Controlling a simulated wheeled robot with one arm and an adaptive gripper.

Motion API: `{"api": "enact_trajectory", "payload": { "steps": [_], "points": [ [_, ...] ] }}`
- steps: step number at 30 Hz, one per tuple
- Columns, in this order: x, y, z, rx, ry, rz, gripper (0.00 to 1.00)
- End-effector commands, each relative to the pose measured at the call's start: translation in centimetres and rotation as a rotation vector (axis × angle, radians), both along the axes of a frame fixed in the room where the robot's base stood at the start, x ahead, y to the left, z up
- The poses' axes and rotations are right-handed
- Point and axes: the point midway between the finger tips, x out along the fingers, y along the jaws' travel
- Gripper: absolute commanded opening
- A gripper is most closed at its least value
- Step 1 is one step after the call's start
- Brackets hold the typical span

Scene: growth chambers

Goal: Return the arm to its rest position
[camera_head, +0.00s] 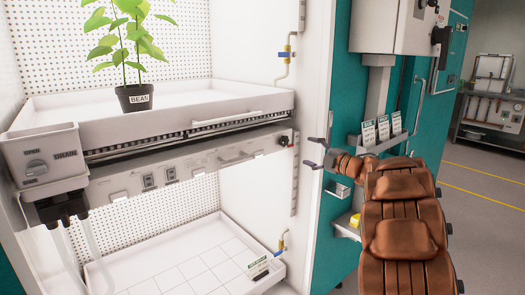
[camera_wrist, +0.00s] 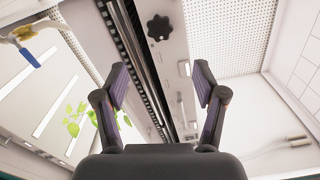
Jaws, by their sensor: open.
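My arm, in brown padded covers, rises at the right of the head view. My gripper (camera_head: 320,154) is at its far end, pointing left toward the chamber opening, in front of the teal wall edge. In the wrist view my gripper (camera_wrist: 160,92) shows two dark fingers spread apart, with nothing between them. Behind the fingers are the edge of a shelf unit and a black knob (camera_wrist: 158,27). My gripper touches nothing that I can see.
A potted bean plant (camera_head: 136,97) stands in the upper tray (camera_head: 200,103). A drain control box (camera_head: 42,160) is at left. A lower tray (camera_head: 180,275) holds a small label. Cards stand on a ledge (camera_head: 385,143) beside my arm.

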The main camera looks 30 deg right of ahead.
Motion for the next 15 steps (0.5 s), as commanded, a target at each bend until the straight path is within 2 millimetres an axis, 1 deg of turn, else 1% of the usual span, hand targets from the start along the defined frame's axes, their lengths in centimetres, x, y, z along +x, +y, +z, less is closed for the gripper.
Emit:
{"api": "enact_trajectory", "payload": {
  "steps": [5, 8, 12, 15],
  "points": [
    [0.1, 0.0, 0.1, 0.001, 0.0, -0.005, 0.7],
    [0.4, -0.1, 0.7, 0.009, 0.004, -0.044, 0.7],
    [1.2, -0.4, 2.1, 0.052, 0.023, -0.178, 0.7],
    [1.2, -0.7, 2.9, 0.106, 0.046, -0.305, 0.7]
  ]
}}
